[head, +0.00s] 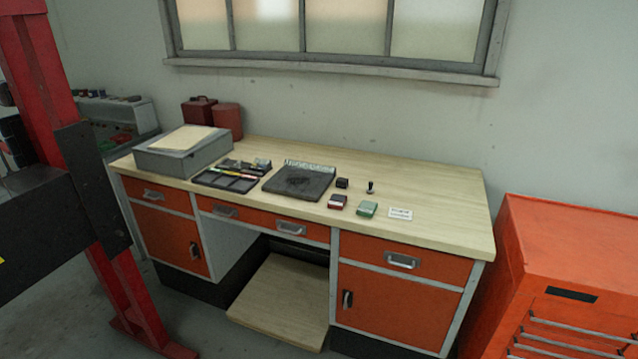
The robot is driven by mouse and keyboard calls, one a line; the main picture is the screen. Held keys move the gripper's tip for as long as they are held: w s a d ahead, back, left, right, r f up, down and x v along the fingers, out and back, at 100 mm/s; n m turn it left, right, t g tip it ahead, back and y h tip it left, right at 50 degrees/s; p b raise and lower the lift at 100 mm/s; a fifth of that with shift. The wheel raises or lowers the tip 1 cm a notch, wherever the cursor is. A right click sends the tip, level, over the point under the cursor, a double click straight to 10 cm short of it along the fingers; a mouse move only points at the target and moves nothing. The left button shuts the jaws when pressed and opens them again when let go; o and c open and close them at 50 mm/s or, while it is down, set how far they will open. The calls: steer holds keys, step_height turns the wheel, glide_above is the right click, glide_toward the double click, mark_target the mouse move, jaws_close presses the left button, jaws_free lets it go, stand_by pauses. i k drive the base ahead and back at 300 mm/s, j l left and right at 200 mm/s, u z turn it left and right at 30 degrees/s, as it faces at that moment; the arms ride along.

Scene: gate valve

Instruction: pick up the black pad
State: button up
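A small black block (342,183) that looks like an ink pad lies on the wooden desktop, just right of a larger flat dark slab (298,183). It is the small black pad-like item beside a dark red pad (338,201) and a green pad (367,209), which lie nearer the desk's front edge. A small black-handled stamp (370,187) stands upright to its right. Nothing covers the black block. My gripper is not in view.
The desk (440,205) has free room at its right and back. A white card (400,214), a divided tray (228,178) and a grey box (185,155) are on it. A red post (70,150) stands left; an orange cabinet (570,260) stands right.

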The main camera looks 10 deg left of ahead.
mark_target(342, 182)
steer(key=i+j+u, duration=0.35)
steer(key=i, duration=0.85)
steer(key=i+u, duration=0.4)
steer(key=i, duration=0.85)
